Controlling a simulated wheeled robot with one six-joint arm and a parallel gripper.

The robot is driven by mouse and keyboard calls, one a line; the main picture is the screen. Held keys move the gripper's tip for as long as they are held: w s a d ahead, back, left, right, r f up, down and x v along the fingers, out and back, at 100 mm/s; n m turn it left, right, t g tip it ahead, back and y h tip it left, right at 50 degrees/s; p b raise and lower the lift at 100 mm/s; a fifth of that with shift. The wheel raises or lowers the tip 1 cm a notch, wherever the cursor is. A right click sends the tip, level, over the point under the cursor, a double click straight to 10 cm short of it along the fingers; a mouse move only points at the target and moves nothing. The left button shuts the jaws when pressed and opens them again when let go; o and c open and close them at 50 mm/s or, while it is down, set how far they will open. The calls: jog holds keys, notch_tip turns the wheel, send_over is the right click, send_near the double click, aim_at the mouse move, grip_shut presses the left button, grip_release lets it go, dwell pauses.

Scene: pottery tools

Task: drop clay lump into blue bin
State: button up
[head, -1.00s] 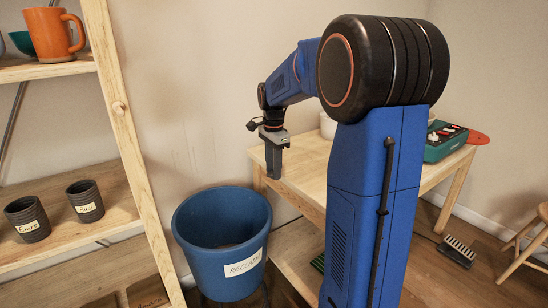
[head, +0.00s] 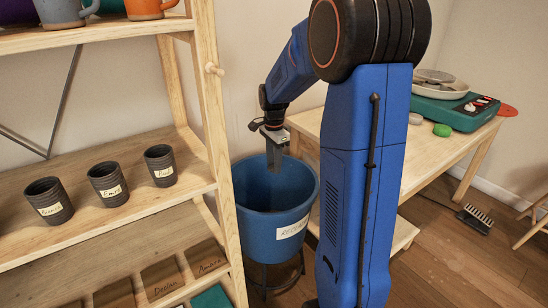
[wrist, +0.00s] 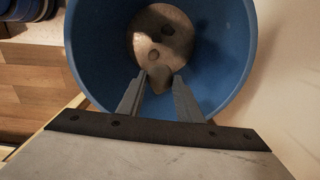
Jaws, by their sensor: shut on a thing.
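The blue bin (head: 243,224) stands on a dark stand between the shelf and the table, with a white label on its front. My gripper (head: 273,166) points down over the bin's opening, its fingertips around rim height. In the wrist view, my gripper (wrist: 159,98) is shut on a small grey-brown clay lump (wrist: 160,75), which shows between the fingertips. The blue bin (wrist: 98,42) surrounds it there. Brown material with dark spots (wrist: 158,22) lies at the bin's bottom. The lump cannot be made out in the head view.
A wooden shelf (head: 210,120) with several dark labelled cups stands close on the bin's left. A wooden table (head: 405,150) stands to the right, holding a green lump (head: 442,130) and a teal scale (head: 455,112).

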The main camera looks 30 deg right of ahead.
jog(key=shift+f, duration=1.55)
jog(key=o, duration=1.1)
jog(key=shift+r, duration=0.15)
notch_tip(320, 180, up, 17)
jog(key=shift+r, duration=0.1)
